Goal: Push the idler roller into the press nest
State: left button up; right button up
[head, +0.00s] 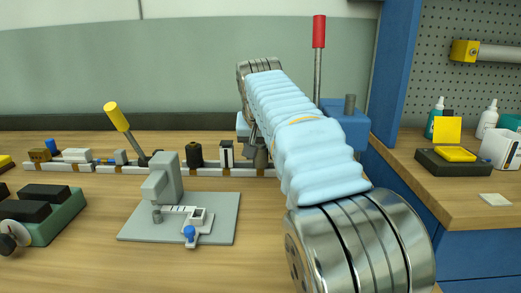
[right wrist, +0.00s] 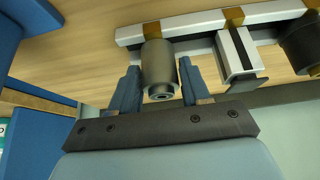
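The idler roller, which I take to be the grey cylinder (right wrist: 158,68), stands between the two blue fingers of my right gripper (right wrist: 159,80) in the right wrist view. The fingers lie close along both its sides; I cannot tell if they press on it. In the head view the right gripper (head: 256,140) is at the right end of the white rail, and the roller (head: 260,158) is mostly hidden there. The grey press (head: 165,182) stands on a light plate to the left, with its nest (head: 198,216) at the plate's front. My left gripper is out of view.
The white rail (head: 90,167) holds several parts, including a dark cylinder (head: 195,154) and a white block (head: 227,153). A yellow-handled lever (head: 118,117) rises behind the press. A green tray (head: 55,222) with black blocks is at left. A blue post (head: 392,70) stands right.

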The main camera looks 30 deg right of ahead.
jog(key=c, duration=0.6)
jog(key=shift+r, duration=0.25)
jog(key=shift+c, duration=0.6)
jog(key=shift+r, duration=2.3)
